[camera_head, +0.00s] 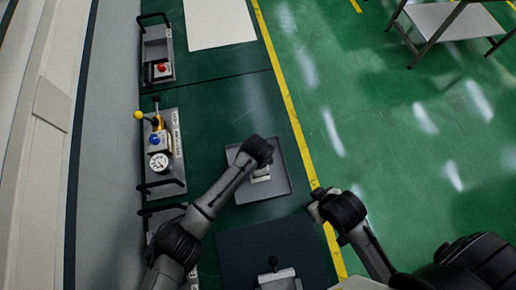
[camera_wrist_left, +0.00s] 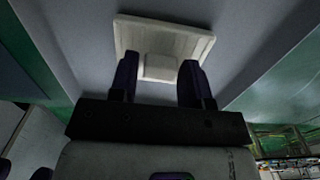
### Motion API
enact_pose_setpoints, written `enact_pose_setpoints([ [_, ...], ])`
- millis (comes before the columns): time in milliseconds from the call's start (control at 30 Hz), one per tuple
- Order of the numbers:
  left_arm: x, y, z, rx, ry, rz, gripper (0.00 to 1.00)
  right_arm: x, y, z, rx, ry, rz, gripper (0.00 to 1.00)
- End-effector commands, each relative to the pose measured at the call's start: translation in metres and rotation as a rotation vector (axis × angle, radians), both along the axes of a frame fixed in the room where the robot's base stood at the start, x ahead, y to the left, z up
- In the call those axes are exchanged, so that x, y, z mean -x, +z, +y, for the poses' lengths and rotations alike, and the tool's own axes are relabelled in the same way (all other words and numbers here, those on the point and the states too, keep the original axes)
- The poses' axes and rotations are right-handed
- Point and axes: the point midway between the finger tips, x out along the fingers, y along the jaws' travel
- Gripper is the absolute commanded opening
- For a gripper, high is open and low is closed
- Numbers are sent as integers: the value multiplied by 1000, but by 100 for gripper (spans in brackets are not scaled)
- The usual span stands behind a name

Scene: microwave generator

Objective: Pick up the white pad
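The white pad (camera_wrist_left: 190,38) is a flat square plate with a raised block (camera_wrist_left: 160,66) on its near face. It lies on the grey tray (camera_head: 281,186), and in the head view it is mostly hidden under my left wrist. My left gripper (camera_wrist_left: 158,78) is open, with its two dark fingers on either side of the raised block.
Left of the tray stands a grey panel unit (camera_head: 172,160) with a gauge, coloured knobs and a black handle. Another unit with a red button (camera_head: 161,69) is farther up. A dark mat (camera_head: 268,243) lies below the tray.

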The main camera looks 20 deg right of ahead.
Motion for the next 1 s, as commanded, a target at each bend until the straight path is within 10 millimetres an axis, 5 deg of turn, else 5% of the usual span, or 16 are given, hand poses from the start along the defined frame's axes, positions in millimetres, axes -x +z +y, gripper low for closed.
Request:
enact_pose_setpoints([
  [333,0,0,0,0,0,0,11,0,0,1,-2,-2,0,58],
  [667,0,4,0,1,0,-1,10,0,0,3,-9,-6,0,58],
  [1000,8,48,-9,4,-3,0,10,0,0,3,-9,-6,0,58],
])
